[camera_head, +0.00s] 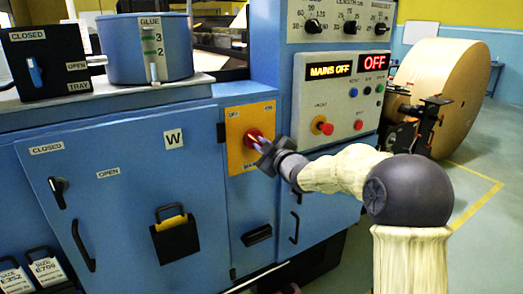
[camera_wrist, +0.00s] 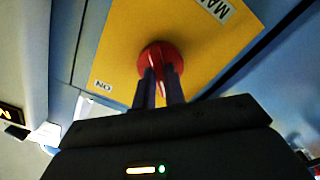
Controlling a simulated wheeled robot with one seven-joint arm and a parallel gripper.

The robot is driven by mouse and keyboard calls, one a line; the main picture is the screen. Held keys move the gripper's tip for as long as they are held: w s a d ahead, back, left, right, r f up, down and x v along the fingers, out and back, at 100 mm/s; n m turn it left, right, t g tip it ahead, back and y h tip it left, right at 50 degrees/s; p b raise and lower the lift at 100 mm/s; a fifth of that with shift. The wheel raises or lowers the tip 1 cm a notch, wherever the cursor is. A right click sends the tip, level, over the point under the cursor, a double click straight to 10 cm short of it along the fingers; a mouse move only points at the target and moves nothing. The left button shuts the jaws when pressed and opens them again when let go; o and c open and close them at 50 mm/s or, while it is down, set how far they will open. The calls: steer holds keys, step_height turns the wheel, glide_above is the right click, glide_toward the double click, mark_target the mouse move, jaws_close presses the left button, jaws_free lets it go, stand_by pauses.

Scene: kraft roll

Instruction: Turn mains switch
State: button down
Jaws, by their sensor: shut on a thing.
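The mains switch is a red knob (camera_wrist: 160,57) on a yellow plate (camera_head: 239,150) on the blue machine's front; the plate also shows in the wrist view (camera_wrist: 118,43). Part of an "ON" label and part of a "MAIN" label show on the plate. My gripper (camera_head: 262,143) reaches in from the right. In the wrist view my gripper's two fingers (camera_wrist: 159,88) are shut on the red knob and cover part of it. The display (camera_head: 331,70) reads "MAINS OFF", and the red display beside it reads "OFF".
The control panel with an emergency button (camera_head: 322,125) is just right of the plate. A cabinet door marked W (camera_head: 130,190) is to the left, with a glue pot (camera_head: 146,50) above it. A large kraft roll (camera_head: 440,90) stands at the right.

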stand_by(0.4)
steer(key=c, duration=1.5)
jaws_free()
steer(key=shift+o, duration=0.2)
steer(key=shift+s+d, duration=0.1)
steer(key=v, duration=1.7)
steer(key=shift+d, duration=0.1)
